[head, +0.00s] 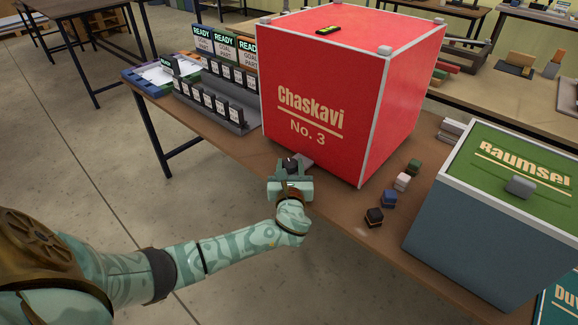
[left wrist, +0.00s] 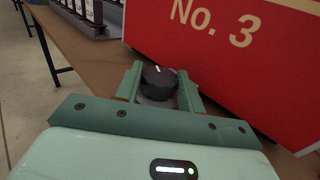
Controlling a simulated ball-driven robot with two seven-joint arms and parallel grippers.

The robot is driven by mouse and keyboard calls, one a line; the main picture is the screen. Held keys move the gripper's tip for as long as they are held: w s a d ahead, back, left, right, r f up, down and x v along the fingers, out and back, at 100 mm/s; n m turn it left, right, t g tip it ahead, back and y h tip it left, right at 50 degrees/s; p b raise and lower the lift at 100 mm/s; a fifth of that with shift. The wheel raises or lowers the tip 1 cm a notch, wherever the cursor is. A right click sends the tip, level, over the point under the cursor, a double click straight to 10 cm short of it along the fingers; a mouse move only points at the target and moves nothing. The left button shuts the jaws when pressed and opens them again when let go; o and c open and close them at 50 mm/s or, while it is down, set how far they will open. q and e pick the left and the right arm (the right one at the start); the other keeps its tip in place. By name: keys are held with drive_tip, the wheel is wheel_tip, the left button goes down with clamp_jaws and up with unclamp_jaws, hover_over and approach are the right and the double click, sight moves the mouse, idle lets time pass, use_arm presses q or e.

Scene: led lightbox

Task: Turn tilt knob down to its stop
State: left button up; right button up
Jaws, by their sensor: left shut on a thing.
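The tilt knob (left wrist: 159,82) is a round black knob with a white pointer line on top. It shows between my left gripper's fingers in the left wrist view, and as a small dark shape in the head view (head: 291,165). It stands at the table's front edge, in front of the red box. My left gripper (left wrist: 161,85) is shut on the knob, one finger on each side; it also shows in the head view (head: 292,170). The knob's lower part is partly hidden by the gripper. My right gripper is not in view.
The red box (head: 312,80) labelled "Chaskavi No. 3" stands just behind the knob. Several small blocks (head: 388,199) lie to its right, before a grey box with a green lid (head: 520,165). A rack of cards (head: 215,105) stands at left. The floor in front is clear.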

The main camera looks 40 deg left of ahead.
use_arm(q)
drive_tip(key=shift+w+d+n+g+y, duration=0.1)
drive_tip(key=shift+d+n+g+y, duration=0.1)
drive_tip(key=shift+n+g+y, duration=0.6)
drive_tip(key=shift+w+f+n+g+y, duration=0.1)
drive_tip(key=shift+n+g+y, duration=0.6)
drive_tip(key=shift+g, duration=0.1)
drive_tip(key=shift+n+g+y+b, duration=0.55)
drive_tip(key=shift+n+g+y, duration=0.35)
drive_tip(key=shift+g, duration=0.2)
drive_tip(key=shift+w+n+g+y, duration=0.15)
drive_tip(key=shift+n+g+y, duration=0.2)
drive_tip(key=shift+g, duration=0.35)
drive_tip(key=shift+r+b, duration=0.2)
drive_tip(key=shift+b, duration=0.1)
drive_tip(key=o, duration=1)
drive_tip(key=shift+c, duration=0.2)
